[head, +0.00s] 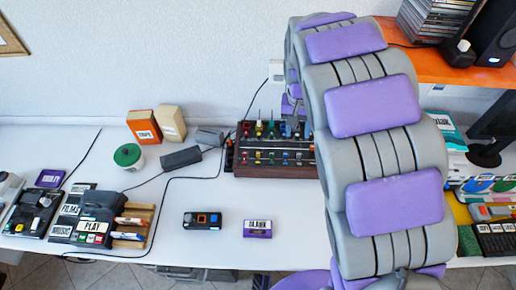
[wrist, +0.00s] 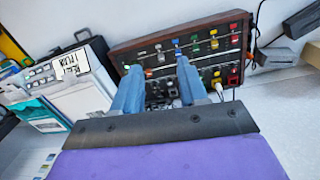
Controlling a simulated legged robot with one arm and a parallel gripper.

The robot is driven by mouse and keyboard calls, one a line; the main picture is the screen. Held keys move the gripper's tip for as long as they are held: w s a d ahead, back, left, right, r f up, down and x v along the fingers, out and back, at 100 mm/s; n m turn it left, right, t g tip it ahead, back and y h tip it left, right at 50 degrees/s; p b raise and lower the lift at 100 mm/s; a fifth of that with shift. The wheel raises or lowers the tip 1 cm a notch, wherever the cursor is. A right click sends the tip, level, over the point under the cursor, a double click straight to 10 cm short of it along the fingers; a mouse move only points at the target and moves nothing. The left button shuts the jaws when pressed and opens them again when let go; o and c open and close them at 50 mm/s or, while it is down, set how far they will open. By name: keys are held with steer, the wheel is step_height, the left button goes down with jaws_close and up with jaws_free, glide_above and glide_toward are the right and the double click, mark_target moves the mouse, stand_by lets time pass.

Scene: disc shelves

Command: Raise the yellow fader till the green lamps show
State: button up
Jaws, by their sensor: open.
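The yellow fader (head: 259,128) is second from the left there, beside a red one. In the wrist view the mixer appears turned round, and the yellow fader (wrist: 214,43) sits right of the fingers, between the green and red knobs. My gripper (wrist: 160,78) is open, its two blue fingers apart over the mixer, with nothing seen between them. In the head view my arm hides the mixer's right end and most of the gripper. I cannot make out lit green lamps.
Cables run beside the mixer. A small black device (head: 202,220) and a purple cassette (head: 258,228) lie in front. An orange shelf (head: 440,66) hangs at upper right.

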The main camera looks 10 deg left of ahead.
steer(key=n+p, duration=0.1)
steer(key=p, duration=0.1)
glide_above(258, 153)
step_height(258, 153, down, 7)
steer(key=shift+y, duration=0.4)
step_height(258, 153, down, 17)
steer(key=b, duration=0.4)
steer(key=shift+s, duration=0.1)
steer(key=shift+c, duration=0.2)
jaws_close()
